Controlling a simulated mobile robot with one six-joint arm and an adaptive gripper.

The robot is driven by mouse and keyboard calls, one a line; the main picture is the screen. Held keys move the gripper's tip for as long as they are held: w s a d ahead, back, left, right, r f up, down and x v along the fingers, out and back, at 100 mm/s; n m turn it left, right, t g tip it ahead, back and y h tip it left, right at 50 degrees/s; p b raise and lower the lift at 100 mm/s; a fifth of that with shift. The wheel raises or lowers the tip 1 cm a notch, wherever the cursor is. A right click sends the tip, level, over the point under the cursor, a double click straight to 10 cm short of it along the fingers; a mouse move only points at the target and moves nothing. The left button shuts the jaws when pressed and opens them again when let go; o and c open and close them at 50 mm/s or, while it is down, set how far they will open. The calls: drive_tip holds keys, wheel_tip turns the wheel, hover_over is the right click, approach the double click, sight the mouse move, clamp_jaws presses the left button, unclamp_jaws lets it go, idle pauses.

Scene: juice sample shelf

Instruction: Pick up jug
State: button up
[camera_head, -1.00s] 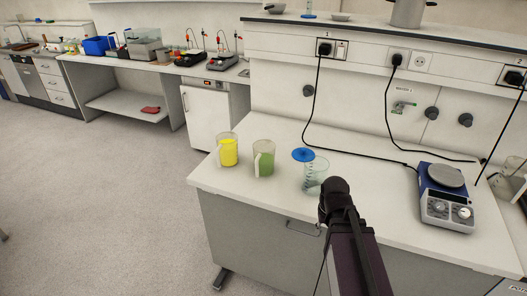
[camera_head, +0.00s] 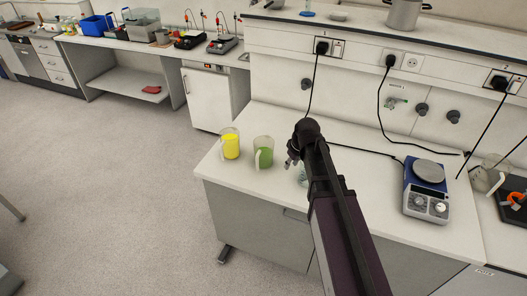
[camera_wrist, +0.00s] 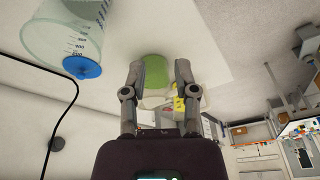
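A clear jug with green liquid (camera_head: 264,153) stands on the white bench. A clear jug with yellow liquid (camera_head: 230,144) stands to its left. My gripper (camera_head: 291,162) is just right of the green jug in the head view, partly hidden by my arm. In the wrist view, my gripper (camera_wrist: 158,68) is open, with nothing held. The green jug (camera_wrist: 155,74) shows between the two fingers, seemingly beyond the tips; I cannot tell the exact gap. The yellow jug (camera_wrist: 179,104) shows partly behind it.
A graduated clear vessel with a blue round piece (camera_wrist: 85,68) is close beside my gripper, mostly hidden by my arm in the head view. A hotplate stirrer (camera_head: 427,190) and a clear handled vessel (camera_head: 490,173) stand to the right. Black cables hang along the wall.

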sight(257, 163)
drive_tip(key=w+a+r+n+y, duration=0.1)
drive_tip(key=w+a+n, duration=0.4)
drive_tip(key=w+a, duration=0.2)
drive_tip(key=shift+w+a+t+y, duration=0.3)
drive_tip(key=shift+w+a+t, duration=0.1)
drive_tip(key=shift+a, duration=0.55)
drive_tip(key=shift+f, duration=0.1)
drive_tip(key=b+x, duration=0.8)
drive_tip(key=shift+f, duration=0.2)
drive_tip(key=shift+w+a+f, duration=0.1)
drive_tip(key=shift+a, duration=0.05)
drive_tip(key=shift+b+x, duration=2.4)
drive_tip(key=shift+x, duration=0.1)
clamp_jaws()
